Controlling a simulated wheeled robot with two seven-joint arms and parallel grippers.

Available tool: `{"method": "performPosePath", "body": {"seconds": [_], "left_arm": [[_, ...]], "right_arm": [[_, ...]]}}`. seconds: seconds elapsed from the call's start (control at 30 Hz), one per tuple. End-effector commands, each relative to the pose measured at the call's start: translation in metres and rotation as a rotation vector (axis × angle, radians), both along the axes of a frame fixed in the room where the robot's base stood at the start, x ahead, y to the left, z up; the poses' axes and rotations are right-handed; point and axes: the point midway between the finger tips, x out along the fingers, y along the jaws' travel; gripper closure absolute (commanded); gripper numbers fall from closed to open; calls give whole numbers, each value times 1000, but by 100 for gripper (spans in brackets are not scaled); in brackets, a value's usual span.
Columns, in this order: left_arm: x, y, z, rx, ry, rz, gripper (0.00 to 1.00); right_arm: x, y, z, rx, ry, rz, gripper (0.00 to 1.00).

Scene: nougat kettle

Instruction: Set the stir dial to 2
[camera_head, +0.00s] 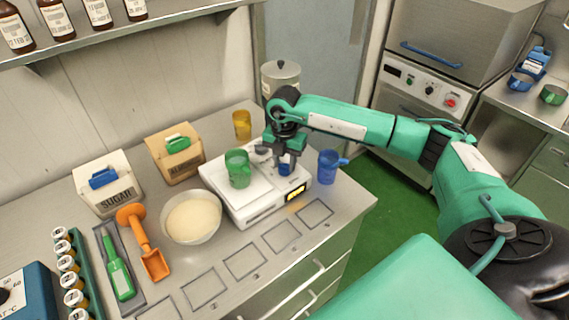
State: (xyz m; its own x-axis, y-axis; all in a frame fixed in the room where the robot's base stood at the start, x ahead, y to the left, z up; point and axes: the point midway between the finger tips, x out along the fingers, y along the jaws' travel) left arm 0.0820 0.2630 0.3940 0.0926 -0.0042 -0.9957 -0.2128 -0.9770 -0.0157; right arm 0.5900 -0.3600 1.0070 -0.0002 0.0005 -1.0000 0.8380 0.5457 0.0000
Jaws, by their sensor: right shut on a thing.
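I cannot make out a dial labelled stir. A blue box (38,291) at the lower left edge carries a black dial (4,296) with white marks and "°C"; it is cut off by the frame. My right gripper (285,163) points down over the right part of a white scale-like device (254,205) with a lit yellow display (296,193). A green cup (237,169) stands on the device, left of the gripper. My left gripper is not in view.
A blue cup (328,167) stands right of the device, a yellow cup (242,125) behind it. A bowl of pale powder (191,218), an orange scoop (142,242) and a sugar box (107,185) are to the left. Outlined squares (245,262) along the front edge are empty.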

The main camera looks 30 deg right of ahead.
Motion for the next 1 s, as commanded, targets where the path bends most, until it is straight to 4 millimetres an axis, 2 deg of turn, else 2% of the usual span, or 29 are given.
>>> {"method": "performPosePath", "body": {"seconds": [0.3,0.77,0.8,0.87,1.0], "left_arm": [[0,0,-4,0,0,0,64],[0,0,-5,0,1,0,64],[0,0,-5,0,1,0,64],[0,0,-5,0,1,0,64],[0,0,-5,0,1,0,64]], "right_arm": [[1,-1,1,-2,-2,-98,90],[1,-1,1,-3,-3,-109,90],[1,-1,1,-3,-3,-109,59],[1,-1,1,-2,-2,-108,47],[0,-1,1,-1,-2,-107,45]]}}
